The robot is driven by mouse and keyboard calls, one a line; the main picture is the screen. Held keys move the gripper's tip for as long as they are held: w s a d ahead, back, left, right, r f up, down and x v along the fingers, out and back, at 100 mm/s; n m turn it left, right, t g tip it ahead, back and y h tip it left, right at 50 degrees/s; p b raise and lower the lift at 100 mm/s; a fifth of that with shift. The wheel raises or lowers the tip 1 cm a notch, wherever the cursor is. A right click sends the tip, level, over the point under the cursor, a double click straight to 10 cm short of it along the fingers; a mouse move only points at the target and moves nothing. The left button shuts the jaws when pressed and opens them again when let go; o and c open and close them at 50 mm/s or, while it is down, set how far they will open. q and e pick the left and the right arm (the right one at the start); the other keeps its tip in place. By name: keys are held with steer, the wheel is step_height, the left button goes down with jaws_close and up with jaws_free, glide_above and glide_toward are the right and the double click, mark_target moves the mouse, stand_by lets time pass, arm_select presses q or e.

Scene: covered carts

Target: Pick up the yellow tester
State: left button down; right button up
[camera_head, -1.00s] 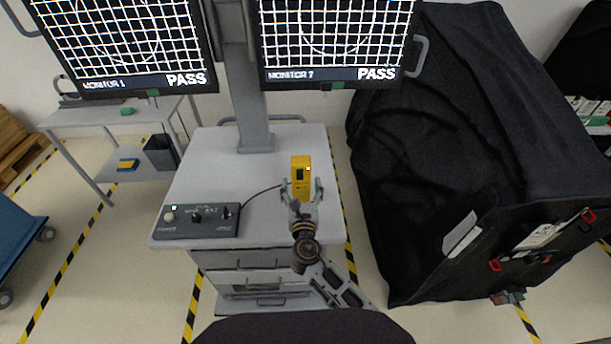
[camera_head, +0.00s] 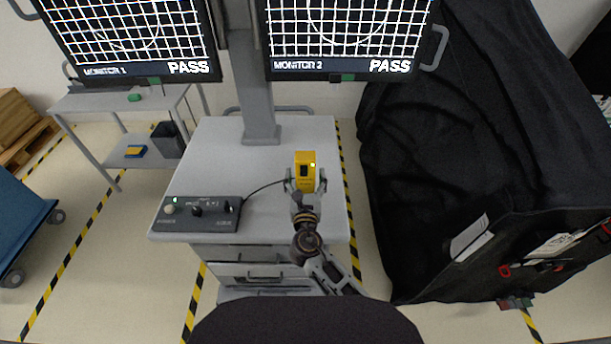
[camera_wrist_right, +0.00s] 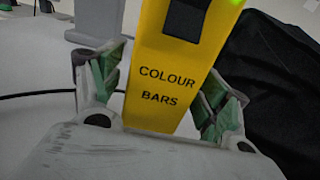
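The yellow tester (camera_head: 305,163) stands upright on the grey cart top (camera_head: 200,160), right of its middle, with a dark screen and a small green light. In the right wrist view its face (camera_wrist_right: 165,95) reads "COLOUR BARS". My right gripper (camera_head: 306,184) is at the tester's near side, with one finger on each side of its lower part. In the wrist view the fingers (camera_wrist_right: 162,95) look open, with a narrow gap at the left. Contact on the right is hard to tell. My left gripper is not in view.
A black control box (camera_head: 198,213) sits at the cart's front left, with a dark cable running to the tester. Two monitors (camera_head: 345,74) reading PASS stand behind on a post (camera_head: 258,100). A black-covered cart (camera_head: 430,150) is close on the right.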

mark_target(305, 155)
steer(key=c, duration=1.2)
steer(key=shift+r, duration=0.1)
steer(key=shift+r+p, duration=0.55)
steer(key=shift+r, duration=4.4)
steer(key=shift+f, duration=0.2)
steer(key=shift+f+b, duration=2.75)
steer(key=shift+f, duration=2.05)
